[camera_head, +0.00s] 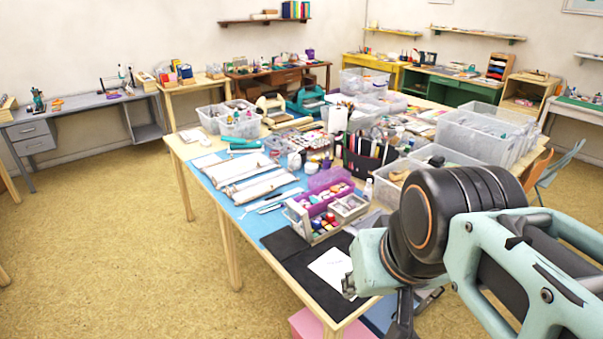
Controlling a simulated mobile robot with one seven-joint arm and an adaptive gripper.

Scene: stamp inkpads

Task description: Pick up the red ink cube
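A small red cube (330,217) appears among other small coloured cubes in the compartments of an open box (299,220) near the front of the big table. It is too small here to make out its exact shape. My arm comes in from the lower right. My gripper (403,318) is partly in view at the bottom edge, right of and apart from the box. Its fingertips are not clearly visible, so I cannot tell whether it is open or shut.
The wooden table (230,225) is crowded with clear plastic bins (470,140), rolls, bottles and a purple organizer (325,184). A white sheet (332,267) lies on a black mat (290,244) at the near corner. A pink box (308,324) stands below. The floor at left is clear.

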